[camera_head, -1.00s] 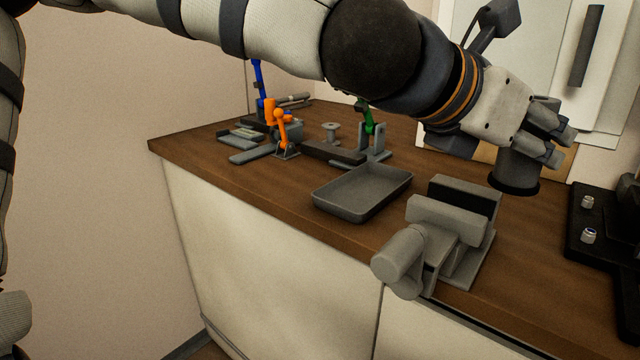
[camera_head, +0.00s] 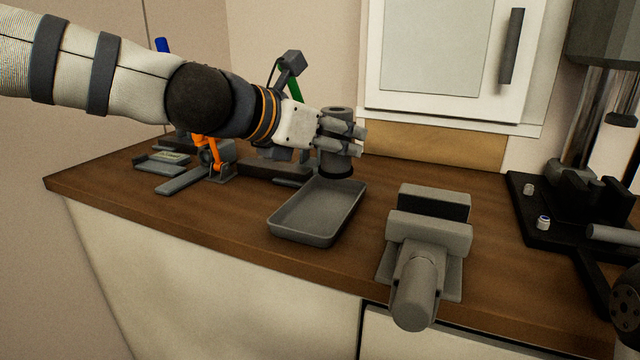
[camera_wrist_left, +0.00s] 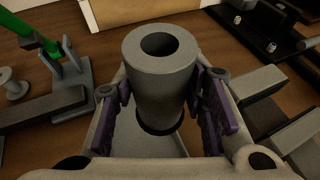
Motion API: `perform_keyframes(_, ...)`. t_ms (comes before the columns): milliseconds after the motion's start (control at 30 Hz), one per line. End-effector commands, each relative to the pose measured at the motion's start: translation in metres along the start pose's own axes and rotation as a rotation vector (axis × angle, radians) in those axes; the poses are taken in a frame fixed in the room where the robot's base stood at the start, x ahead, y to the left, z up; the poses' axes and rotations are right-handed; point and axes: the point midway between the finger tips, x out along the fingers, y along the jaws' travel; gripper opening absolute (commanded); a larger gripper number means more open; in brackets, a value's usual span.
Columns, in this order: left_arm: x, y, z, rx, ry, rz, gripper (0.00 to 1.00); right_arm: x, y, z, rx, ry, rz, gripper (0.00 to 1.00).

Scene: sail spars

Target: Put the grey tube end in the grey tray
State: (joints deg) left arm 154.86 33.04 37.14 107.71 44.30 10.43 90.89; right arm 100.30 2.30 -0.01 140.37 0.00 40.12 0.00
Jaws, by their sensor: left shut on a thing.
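My left gripper (camera_head: 338,140) is shut on the grey tube end (camera_head: 337,162), a thick upright grey cylinder with a hole in its top and a dark lower rim. In the left wrist view the tube end (camera_wrist_left: 160,85) stands between the two purple-padded fingers. The grey tray (camera_head: 318,212) is a shallow, empty rectangular tray on the wooden counter. In the head view the tube end shows just above the tray's far right edge in the picture; its height over the counter is hard to tell.
A grey vise (camera_head: 430,235) stands right of the tray at the counter's front edge. An orange clamp (camera_head: 212,155) and grey parts lie left of the tray. A black machine base (camera_head: 560,205) stands at the right. Bare wood lies in front of the tray.

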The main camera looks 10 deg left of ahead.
Motion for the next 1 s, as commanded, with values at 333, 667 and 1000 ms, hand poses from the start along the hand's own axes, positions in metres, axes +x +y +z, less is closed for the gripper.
perform_keyframes(333, 0.038, 0.043, -0.060, -0.014, 0.020, -0.006, 0.09, 0.028, 0.001, 0.022, 0.001, -0.095, 0.004, 0.63)
perform_keyframes(667, 0.044, 0.039, -0.079, -0.006, 0.010, -0.005, 0.09, 0.036, 0.001, 0.029, 0.000, -0.122, 0.005, 0.63)
perform_keyframes(1000, 0.046, 0.038, -0.083, -0.006, 0.010, -0.006, 0.57, 0.038, 0.001, 0.030, 0.000, -0.128, 0.005, 0.63)
